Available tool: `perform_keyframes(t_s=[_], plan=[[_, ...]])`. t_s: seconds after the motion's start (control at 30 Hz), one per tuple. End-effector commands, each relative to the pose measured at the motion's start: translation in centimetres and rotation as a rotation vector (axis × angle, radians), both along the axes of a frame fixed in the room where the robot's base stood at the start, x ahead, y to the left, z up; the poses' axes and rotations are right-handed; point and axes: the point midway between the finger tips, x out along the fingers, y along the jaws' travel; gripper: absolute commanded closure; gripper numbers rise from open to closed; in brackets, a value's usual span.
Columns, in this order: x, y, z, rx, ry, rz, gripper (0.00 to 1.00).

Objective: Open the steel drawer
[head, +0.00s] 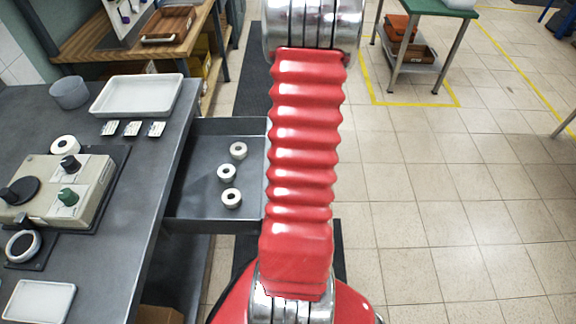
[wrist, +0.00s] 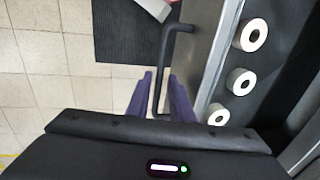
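The steel drawer (head: 200,196) is pulled well out of the side of the grey counter in the head view; its inside shows. My red arm covers its front end and handle there, and my gripper is hidden. In the wrist view, the drawer's front edge (wrist: 213,62) runs down the right. Its dark bar handle (wrist: 164,62) stands off the front. My gripper (wrist: 162,78) has its two purple fingers on either side of the handle, apart, with small gaps seen between them and the bar.
Several white rings lie in the drawer, one being a ring (head: 227,173) near its middle. The grey counter (head: 150,215) carries a white tray (head: 137,95) and a beige device (head: 85,185). Tiled floor at right is clear up to a green-topped table (head: 425,9).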

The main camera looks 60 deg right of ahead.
Motion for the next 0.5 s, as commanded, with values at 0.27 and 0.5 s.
perform_keyframes(t_s=[0.27,0.5], plan=[[0.07,-0.04,0.04,-0.002,-0.001,0.001,0.72],[-0.02,-0.19,0.72,-0.004,-0.002,0.0,0.72]])
